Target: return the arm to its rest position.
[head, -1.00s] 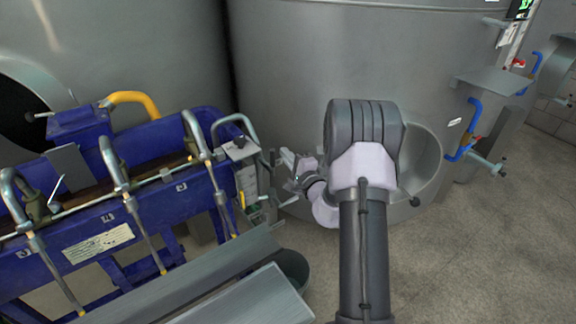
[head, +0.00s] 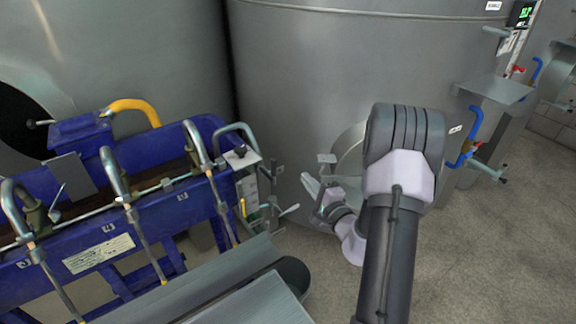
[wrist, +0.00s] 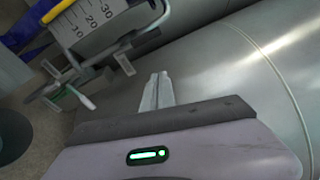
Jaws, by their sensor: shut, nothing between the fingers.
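My gripper (head: 310,186) is at the middle of the head view, to the right of the blue machine's end and in front of the large steel tank (head: 340,70). My own arm stands to its right and partly hides the tank's round hatch (head: 350,150). In the wrist view, my gripper's fingers (wrist: 157,88) are together with nothing between them. They appear apart from the tank wall (wrist: 215,70) behind them.
The blue filling machine (head: 150,220) with several bent metal spouts and a yellow handle (head: 135,106) stands at left. Its end carries metal levers and a scale plate (wrist: 92,22). A grey tray (head: 250,305) lies in front. Open floor (head: 500,260) is at right.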

